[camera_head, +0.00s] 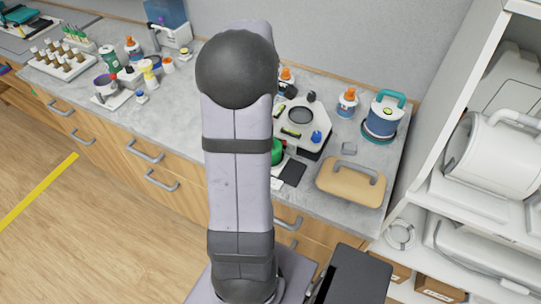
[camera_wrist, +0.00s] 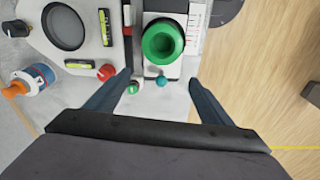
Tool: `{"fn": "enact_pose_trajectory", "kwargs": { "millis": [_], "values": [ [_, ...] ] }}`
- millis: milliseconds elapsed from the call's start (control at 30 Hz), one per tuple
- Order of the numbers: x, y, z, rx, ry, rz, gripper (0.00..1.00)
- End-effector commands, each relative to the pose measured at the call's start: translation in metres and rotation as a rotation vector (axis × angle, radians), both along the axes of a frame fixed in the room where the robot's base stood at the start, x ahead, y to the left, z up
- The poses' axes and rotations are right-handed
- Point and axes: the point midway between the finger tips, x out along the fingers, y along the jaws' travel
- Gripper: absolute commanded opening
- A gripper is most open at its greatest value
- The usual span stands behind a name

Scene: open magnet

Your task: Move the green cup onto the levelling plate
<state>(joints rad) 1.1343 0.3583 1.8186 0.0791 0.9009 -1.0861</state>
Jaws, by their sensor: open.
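The green cup (camera_wrist: 163,42) stands upright in the wrist view, seen from above with its open mouth toward me. In the head view only a sliver of the cup (camera_head: 278,151) shows beside my arm. The levelling plate (camera_wrist: 84,44) is left of the cup, pale with a round dark disc, spirit vials and knobs. In the head view the plate (camera_head: 318,128) is right of my arm, partly hidden. My gripper (camera_wrist: 161,84) is open and empty, its fingertips short of the cup in the picture. My arm hides it in the head view.
An orange-capped bottle (camera_head: 347,103), a blue-and-white pot (camera_head: 384,117) and a tan handled block (camera_head: 350,184) stand to the right. A dark flat pad (camera_head: 292,172) lies in front of the plate. A small teal ball (camera_wrist: 161,81) shows between my fingers. Several bottles crowd the bench's left.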

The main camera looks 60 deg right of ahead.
Motion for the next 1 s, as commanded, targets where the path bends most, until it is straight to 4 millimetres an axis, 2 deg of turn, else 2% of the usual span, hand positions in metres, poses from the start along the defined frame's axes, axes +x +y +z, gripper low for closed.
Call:
{"fn": "enact_pose_trajectory", "kwargs": {
  "millis": [33,100,200,367,600,833,1000],
  "values": [
    [-0.015,-0.001,0.003,0.006,0.028,0.029,0.75],
    [-0.030,-0.001,0.007,0.016,0.060,0.064,0.75],
    [-0.040,0.000,0.011,0.025,0.082,0.091,0.75],
    [-0.042,0.001,0.009,0.030,0.088,0.097,0.75],
    [-0.041,0.001,-0.009,0.031,0.087,0.095,0.75],
    [-0.042,0.001,-0.015,0.031,0.087,0.094,0.75],
    [-0.044,0.001,-0.033,0.035,0.087,0.093,0.75]
  ]
}}
